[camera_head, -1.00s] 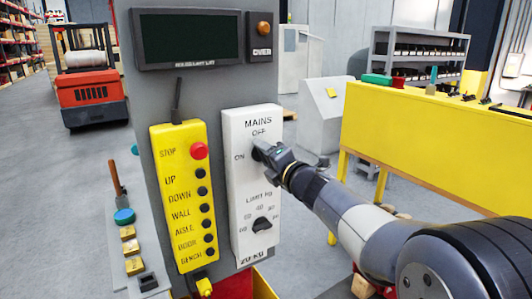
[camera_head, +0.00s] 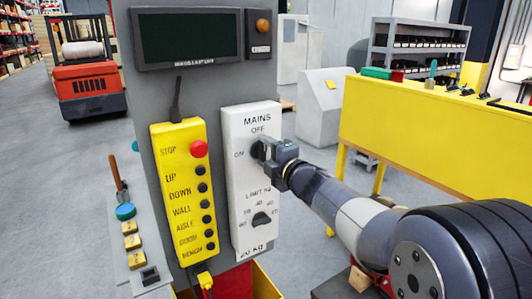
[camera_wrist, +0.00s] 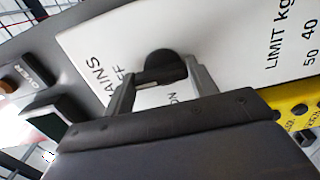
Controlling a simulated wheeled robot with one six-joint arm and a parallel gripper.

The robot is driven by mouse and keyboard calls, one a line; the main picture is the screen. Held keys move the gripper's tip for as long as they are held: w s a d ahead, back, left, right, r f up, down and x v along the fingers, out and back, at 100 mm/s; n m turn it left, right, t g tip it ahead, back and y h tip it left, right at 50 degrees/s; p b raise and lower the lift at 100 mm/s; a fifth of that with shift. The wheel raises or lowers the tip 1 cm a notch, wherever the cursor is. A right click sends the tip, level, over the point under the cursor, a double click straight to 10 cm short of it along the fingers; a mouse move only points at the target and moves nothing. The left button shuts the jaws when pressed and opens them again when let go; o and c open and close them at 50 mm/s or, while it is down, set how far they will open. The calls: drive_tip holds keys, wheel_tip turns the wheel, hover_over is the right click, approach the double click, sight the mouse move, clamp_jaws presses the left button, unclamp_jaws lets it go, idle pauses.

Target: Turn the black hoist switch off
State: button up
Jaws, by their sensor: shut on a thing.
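The black MAINS switch (camera_head: 256,149) is a round knob on the upper part of a white panel (camera_head: 240,225). OFF is printed above it and ON to its left. My gripper (camera_head: 264,149) reaches it from the right and partly hides it. In the wrist view, the black knob (camera_wrist: 163,65) lies between the two grey fingers of my gripper (camera_wrist: 160,82), which are shut on it. The direction in which the knob points is hard to read.
A second black knob (camera_head: 261,219) for the weight limit sits lower on the panel. A yellow button box (camera_head: 184,215) hangs just left, under a dark screen (camera_head: 188,37). A yellow bench (camera_head: 425,135) stands behind my arm at right.

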drive_tip(key=shift+f, duration=0.1)
drive_tip(key=o, duration=1)
drive_tip(key=b+v, duration=0.1)
drive_tip(key=v, duration=1)
drive_tip(key=shift+w+b, duration=0.1)
drive_tip(key=shift+b, duration=0.25)
drive_tip(key=p+x, duration=0.1)
drive_tip(key=x, duration=1)
drive_tip(key=shift+p, duration=0.35)
